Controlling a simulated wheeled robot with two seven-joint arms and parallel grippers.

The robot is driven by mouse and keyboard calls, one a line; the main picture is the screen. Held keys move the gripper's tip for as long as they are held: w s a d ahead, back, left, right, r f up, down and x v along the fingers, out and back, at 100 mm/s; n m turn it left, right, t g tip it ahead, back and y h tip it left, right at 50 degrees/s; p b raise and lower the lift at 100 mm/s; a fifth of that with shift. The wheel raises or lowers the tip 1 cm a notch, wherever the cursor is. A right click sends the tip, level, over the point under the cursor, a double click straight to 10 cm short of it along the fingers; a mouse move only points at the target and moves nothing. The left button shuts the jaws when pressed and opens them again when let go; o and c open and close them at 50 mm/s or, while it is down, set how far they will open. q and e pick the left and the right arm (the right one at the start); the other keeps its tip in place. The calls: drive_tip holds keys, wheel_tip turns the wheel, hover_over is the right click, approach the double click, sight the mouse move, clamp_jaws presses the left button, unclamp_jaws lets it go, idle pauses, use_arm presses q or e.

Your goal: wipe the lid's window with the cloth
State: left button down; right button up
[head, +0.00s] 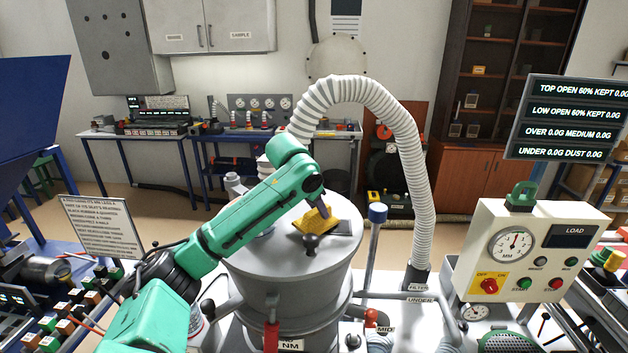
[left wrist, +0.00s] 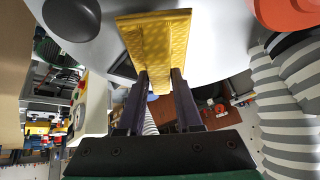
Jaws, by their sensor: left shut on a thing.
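The yellow cloth (head: 316,219) is on or just above the grey lid (head: 265,262) of the round vessel, under my left gripper (head: 323,207). In the left wrist view the cloth (left wrist: 158,45) is a yellow, ridged block between the fingertips of my left gripper (left wrist: 161,82), which is shut on it. A dark flat patch, likely the window (head: 343,228), shows beside the cloth; the cloth covers part of it. It also shows as a dark corner in the left wrist view (left wrist: 125,68). Whether the cloth touches it I cannot tell. My right gripper is not in view.
A black knob (head: 310,243) stands on the lid close to the cloth. A ribbed white hose (head: 405,140) arches behind the vessel. A blue-topped post (head: 377,213) stands right of the lid, and a gauge box (head: 530,250) farther right.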

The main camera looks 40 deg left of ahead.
use_arm(q)
drive_tip(key=shift+w+d+r+p, duration=0.2)
drive_tip(key=shift+r+p, duration=0.15)
drive_tip(key=shift+r, duration=0.1)
drive_tip(key=shift+w+d+r+p, duration=0.15)
drive_tip(key=shift+r+p, duration=0.2)
drive_tip(key=shift+r, duration=0.05)
drive_tip(key=shift+r+p, duration=0.35)
drive_tip(key=shift+p, duration=0.05)
drive_tip(key=shift+s+a+r+p, duration=0.15)
drive_tip(key=shift+r+p, duration=0.75)
drive_tip(key=shift+p, duration=0.2)
drive_tip(key=shift+s+a+r, duration=0.1)
drive_tip(key=shift+r, duration=0.4)
drive_tip(key=shift+w+d+r, duration=0.25)
drive_tip(key=shift+d+r, duration=0.05)
drive_tip(key=shift+r, duration=0.2)
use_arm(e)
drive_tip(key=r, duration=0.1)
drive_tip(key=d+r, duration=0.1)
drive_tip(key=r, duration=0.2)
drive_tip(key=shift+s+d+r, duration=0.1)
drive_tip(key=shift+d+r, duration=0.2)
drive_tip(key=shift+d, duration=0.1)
use_arm(q)
drive_tip(key=shift+s+a, duration=0.15)
drive_tip(key=shift+a, duration=0.05)
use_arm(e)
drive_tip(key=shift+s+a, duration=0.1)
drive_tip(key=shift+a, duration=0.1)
